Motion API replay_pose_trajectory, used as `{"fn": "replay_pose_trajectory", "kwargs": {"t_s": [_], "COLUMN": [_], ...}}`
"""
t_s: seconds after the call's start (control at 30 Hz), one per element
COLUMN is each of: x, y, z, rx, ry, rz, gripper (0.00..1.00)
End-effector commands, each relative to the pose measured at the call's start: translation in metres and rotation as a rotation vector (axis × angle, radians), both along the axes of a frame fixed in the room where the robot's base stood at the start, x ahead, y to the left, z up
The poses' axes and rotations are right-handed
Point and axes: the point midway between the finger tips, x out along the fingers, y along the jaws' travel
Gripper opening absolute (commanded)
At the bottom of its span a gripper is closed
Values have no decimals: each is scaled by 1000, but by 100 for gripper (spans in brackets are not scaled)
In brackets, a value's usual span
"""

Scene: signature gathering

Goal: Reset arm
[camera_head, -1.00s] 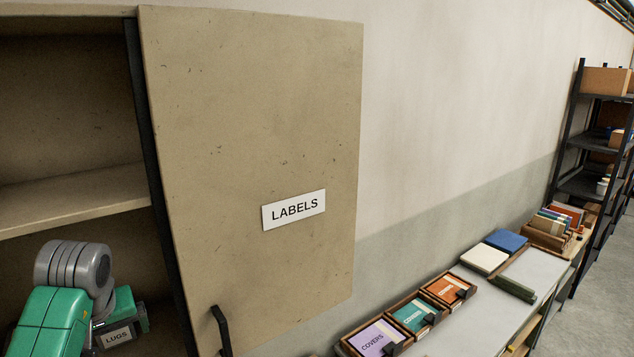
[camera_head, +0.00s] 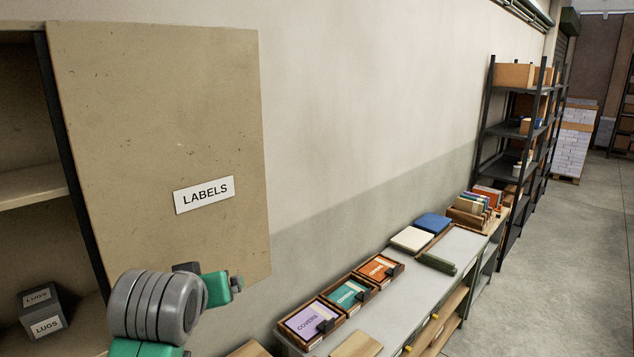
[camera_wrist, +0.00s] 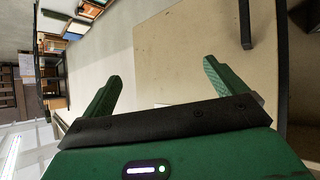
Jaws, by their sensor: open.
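My gripper (camera_wrist: 158,82) is open and empty in the wrist view, its two green fingers apart. The tan cabinet door (camera_wrist: 180,55) marked LABELS shows behind the fingers. In the head view my grey and green arm is at the lower left, in front of the cabinet, and the same door (camera_head: 160,130) stands open. My fingers cannot be made out there. A dark box (camera_head: 43,312) marked LUGS sits inside the cabinet at the lower left.
A long grey bench (camera_head: 400,285) runs along the wall. It bears a row of COVERS trays (camera_head: 349,293), white and blue blocks, and a book rack (camera_head: 477,211). A black shelf unit (camera_head: 515,140) stands beyond. The floor (camera_head: 570,260) at right is clear.

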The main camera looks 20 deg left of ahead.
Motion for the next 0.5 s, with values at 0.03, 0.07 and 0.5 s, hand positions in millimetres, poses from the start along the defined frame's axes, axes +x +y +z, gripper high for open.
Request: {"fn": "replay_pose_trajectory", "kwargs": {"t_s": [0.03, 0.07, 0.5], "x": [10, 14, -151], "y": [-42, -67, -305], "z": [15, 27, 195], "rx": [35, 61, 394], "ry": [-85, -146, -1032], "rz": [-72, -113, -359], "gripper": [96, 96, 96]}}
